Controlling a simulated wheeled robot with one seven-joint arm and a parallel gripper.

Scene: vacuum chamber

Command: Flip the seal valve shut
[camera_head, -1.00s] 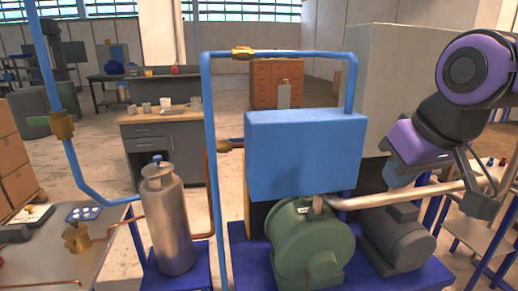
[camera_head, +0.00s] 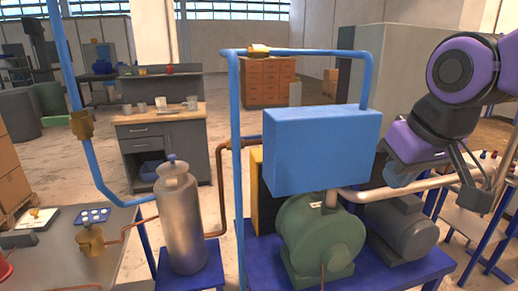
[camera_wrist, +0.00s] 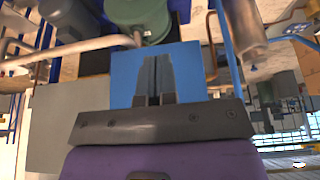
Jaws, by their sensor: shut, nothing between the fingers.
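Several brass valves or fittings sit on the pipework, and I cannot tell which is the seal valve. One (camera_head: 82,124) is on the tall blue pipe at the left, with a green piece near it that may be its handle. Another (camera_head: 258,50) is on the top blue pipe, and a third (camera_head: 91,241) is low at the left on the copper line. My gripper (camera_head: 470,195) is at the far right, pointing down, apart from all of these. In the wrist view my gripper (camera_wrist: 155,62) shows its fingers together and empty, in front of the blue box (camera_wrist: 188,62).
The blue box (camera_head: 322,148) stands above a green pump (camera_head: 322,236) and a grey motor (camera_head: 402,228). A steel cylinder (camera_head: 181,222) stands left of them. A metal pipe (camera_head: 425,185) runs close to my gripper. Open floor shows behind, around the grey workbench (camera_head: 165,150).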

